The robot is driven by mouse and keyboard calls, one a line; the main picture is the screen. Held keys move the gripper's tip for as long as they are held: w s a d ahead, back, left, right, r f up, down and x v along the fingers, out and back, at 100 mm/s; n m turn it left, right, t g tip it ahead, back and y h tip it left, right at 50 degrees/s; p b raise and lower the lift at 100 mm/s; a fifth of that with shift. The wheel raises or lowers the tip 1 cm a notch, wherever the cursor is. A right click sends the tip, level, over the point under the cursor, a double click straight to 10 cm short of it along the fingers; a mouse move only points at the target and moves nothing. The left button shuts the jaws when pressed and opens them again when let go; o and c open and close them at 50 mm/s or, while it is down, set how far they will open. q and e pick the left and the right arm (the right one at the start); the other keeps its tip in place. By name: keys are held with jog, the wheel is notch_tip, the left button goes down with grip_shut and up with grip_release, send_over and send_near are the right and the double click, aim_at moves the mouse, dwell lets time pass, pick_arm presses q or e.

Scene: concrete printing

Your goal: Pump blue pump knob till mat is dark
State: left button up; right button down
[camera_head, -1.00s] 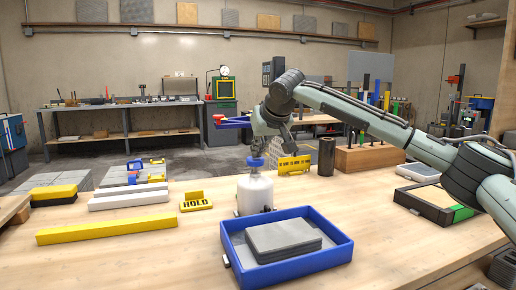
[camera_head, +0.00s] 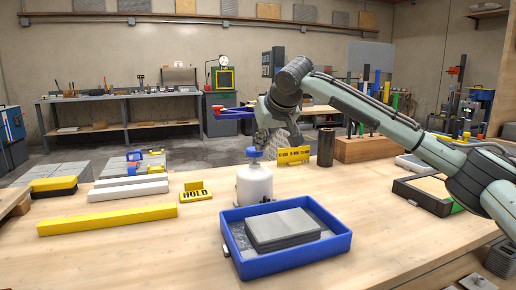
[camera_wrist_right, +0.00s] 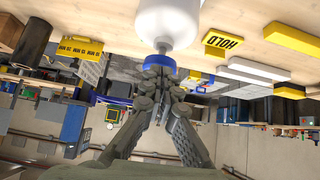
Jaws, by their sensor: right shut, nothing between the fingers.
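A white pump bottle (camera_head: 254,186) stands upright on the wooden table, with a blue knob (camera_head: 254,153) on top. My right gripper (camera_head: 262,141) is shut and empty, right at the knob from above. In the right wrist view its closed fingertips (camera_wrist_right: 160,65) are at the blue knob (camera_wrist_right: 161,73) and cover part of it; I cannot tell whether they press it. In front of the bottle is a blue tray (camera_head: 296,263) holding a stacked grey slab-like mat (camera_head: 283,226) with a light grey top. My left gripper is not in view.
A yellow HOLD sign (camera_head: 194,192), a yellow bar (camera_head: 108,220) and white bars (camera_head: 128,191) lie left of the bottle. A yellow block (camera_head: 293,155) and a dark cylinder (camera_head: 326,147) stand behind right. A black-framed tray (camera_head: 428,195) is at right. The front left tabletop is clear.

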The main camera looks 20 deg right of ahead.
jog(key=v, duration=0.8)
jog(key=shift+r, duration=0.15)
jog(key=shift+w+a, duration=0.1)
jog(key=shift+w, duration=0.1)
dwell(0.6)
